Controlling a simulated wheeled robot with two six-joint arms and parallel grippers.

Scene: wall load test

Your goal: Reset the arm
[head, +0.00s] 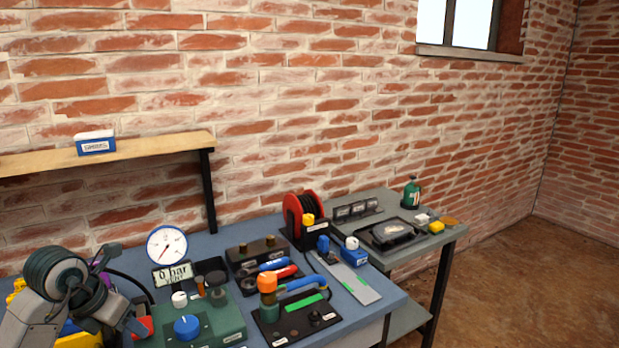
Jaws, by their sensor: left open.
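My left gripper (121,289) is at the lower left in the head view, at the end of my grey arm with dark round joints. Its fingers are spread apart, and I see nothing held between them. It is over the left part of the blue workbench (225,262), left of the green unit with a blue knob (187,327). A yellow thing behind and below my arm is mostly hidden. My right arm and gripper are not in view.
A round gauge (167,246) stands behind the green unit. A black plate with an orange-capped valve (267,284), blue-and-red-handled tools (268,270) and a red hose reel (304,212) stand further right. A grey table (388,196) adjoins. A wooden shelf (150,148) hangs above left.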

